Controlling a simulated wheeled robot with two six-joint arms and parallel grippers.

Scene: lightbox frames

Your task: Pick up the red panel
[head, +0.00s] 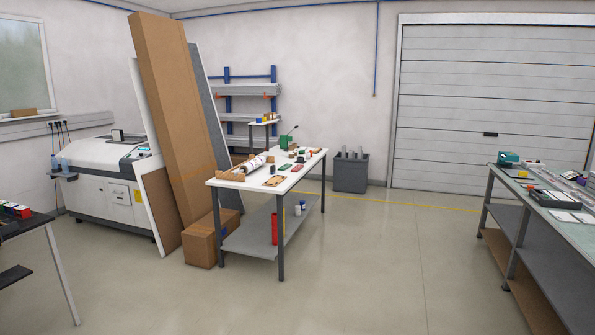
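I cannot clearly make out a red panel in the head view. A small flat red item (297,168) lies on the white-topped table (228,178) in the middle, too small to identify. A small red box-like item (19,211) sits with other coloured pieces on the dark table (38,222) at the left edge. A red upright cylinder (275,229) stands on the lower shelf of the white-topped table. Neither of my grippers is in view.
A tall cardboard box (170,105) and panels lean beside the white machine (95,170). A carton (199,243) stands on the floor by the white-topped table. A workbench (562,210) is at right, a grey bin (350,174) behind. The floor (390,265) between is clear.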

